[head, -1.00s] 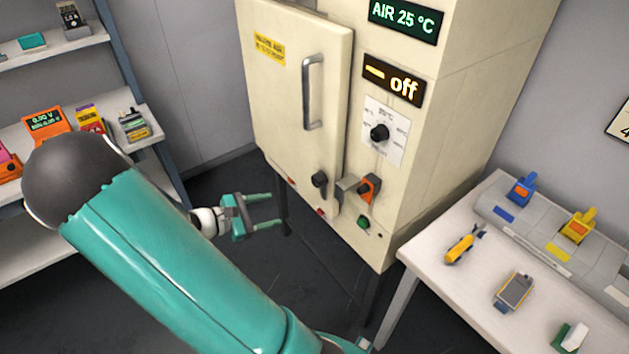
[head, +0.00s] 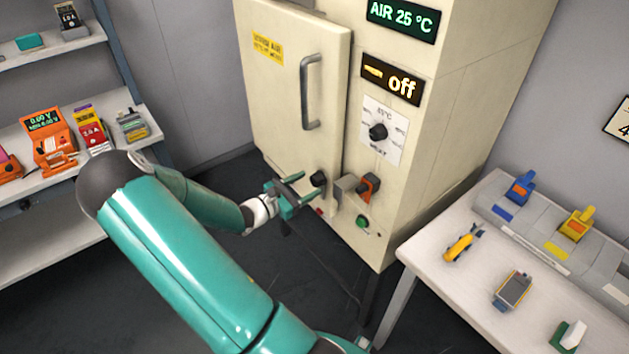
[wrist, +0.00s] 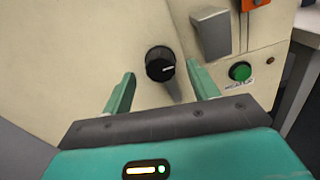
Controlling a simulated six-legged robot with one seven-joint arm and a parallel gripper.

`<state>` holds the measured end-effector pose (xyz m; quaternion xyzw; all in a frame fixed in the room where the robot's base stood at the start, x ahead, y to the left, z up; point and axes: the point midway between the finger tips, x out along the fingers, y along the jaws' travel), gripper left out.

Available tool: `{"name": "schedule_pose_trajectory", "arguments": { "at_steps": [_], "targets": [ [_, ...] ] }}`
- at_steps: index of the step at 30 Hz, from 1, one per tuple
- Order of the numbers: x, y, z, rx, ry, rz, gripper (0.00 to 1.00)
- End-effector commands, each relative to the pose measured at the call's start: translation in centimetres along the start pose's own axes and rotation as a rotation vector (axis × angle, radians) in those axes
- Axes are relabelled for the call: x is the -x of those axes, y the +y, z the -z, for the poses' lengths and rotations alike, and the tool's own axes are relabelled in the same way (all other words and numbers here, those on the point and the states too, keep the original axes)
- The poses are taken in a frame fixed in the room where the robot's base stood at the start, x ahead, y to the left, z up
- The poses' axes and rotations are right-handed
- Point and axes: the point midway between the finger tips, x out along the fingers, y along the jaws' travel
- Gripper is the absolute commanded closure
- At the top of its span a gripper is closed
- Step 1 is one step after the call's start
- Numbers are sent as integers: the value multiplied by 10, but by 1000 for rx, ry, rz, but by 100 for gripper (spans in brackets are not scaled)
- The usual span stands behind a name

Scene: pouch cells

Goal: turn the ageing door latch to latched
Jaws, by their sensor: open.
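The ageing door latch (head: 319,179) is a black round knob low on the right side of the cream cabinet door (head: 290,120). In the wrist view the latch (wrist: 160,64) shows a pale line on its face, pointing right, and a grey bar below it. My gripper (head: 302,193) is open and empty, just left of the latch in the head view. In the wrist view the fingers of my gripper (wrist: 163,88) are on either side below the knob, apart from it.
A grey block (head: 343,188) with an orange-and-grey switch (head: 368,184) and a green button (head: 362,221) sit right of the latch. A door handle (head: 311,92) is above. A white table (head: 440,283) stands at right, shelves (head: 150,128) at left.

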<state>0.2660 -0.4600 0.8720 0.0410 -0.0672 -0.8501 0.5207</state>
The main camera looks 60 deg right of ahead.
Motion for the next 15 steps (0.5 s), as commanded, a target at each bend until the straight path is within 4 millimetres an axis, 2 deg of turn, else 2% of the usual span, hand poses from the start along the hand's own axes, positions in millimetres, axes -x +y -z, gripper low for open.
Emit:
{"name": "schedule_pose_trajectory", "arguments": {
  "at_steps": [3,6,15],
  "targets": [
    [-20,-1,0,1,-2,3,41],
    [-30,-1,0,1,-1,1,41],
    [-37,0,0,0,1,0,41]
  ]
}}
